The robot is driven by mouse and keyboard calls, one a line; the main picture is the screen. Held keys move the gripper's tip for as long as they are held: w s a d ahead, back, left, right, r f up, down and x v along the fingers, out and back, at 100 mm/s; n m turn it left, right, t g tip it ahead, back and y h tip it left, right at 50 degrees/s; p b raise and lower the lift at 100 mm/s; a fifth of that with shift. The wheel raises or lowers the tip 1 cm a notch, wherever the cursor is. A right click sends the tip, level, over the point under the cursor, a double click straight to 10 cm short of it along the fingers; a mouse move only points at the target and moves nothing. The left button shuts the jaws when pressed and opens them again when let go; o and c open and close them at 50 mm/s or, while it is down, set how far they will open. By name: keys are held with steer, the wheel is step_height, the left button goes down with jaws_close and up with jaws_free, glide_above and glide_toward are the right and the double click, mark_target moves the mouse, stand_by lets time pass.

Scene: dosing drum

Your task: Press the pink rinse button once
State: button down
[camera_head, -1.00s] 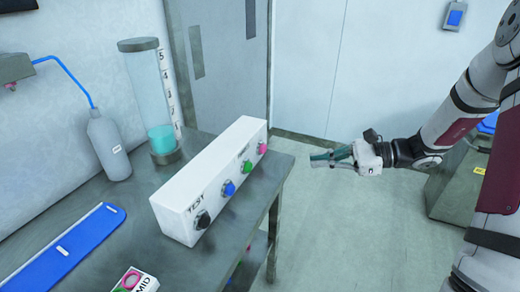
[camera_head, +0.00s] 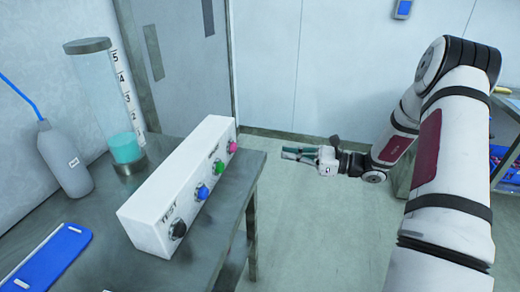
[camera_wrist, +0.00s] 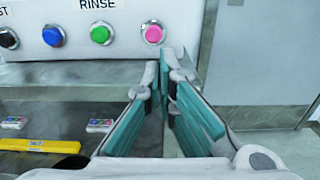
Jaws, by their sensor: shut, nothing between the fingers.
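The pink button (camera_head: 232,147) is at the far right end of the white button box (camera_head: 150,212) on the steel table. In the wrist view the pink button (camera_wrist: 153,33) sits just above and left of my fingertips. The word RINSE shows above the green (camera_wrist: 101,35) and pink buttons there. My gripper (camera_head: 284,153) is to the right of the box, past the table edge, apart from the button. Its teal fingers (camera_wrist: 166,62) are shut and empty, pointing toward the box.
Blue (camera_head: 202,192) and black (camera_head: 177,229) buttons are on the same box face. A clear cylinder with teal liquid (camera_head: 125,147) and a grey bottle (camera_head: 65,160) stand behind the box. A blue tray (camera_head: 48,262) lies at left. Floor right of the table is clear.

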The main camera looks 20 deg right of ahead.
steer(key=x, duration=1.3)
steer(key=shift+w+a, duration=0.2)
steer(key=shift+a, duration=0.05)
steer(key=shift+w+a, duration=0.35)
steer(key=shift+a, duration=0.15)
steer(key=shift+w+a+r, duration=0.1)
steer(key=shift+w+a, duration=0.1)
steer(key=shift+a, duration=0.15)
steer(key=v, duration=1.5)
steer(key=shift+w, duration=0.15)
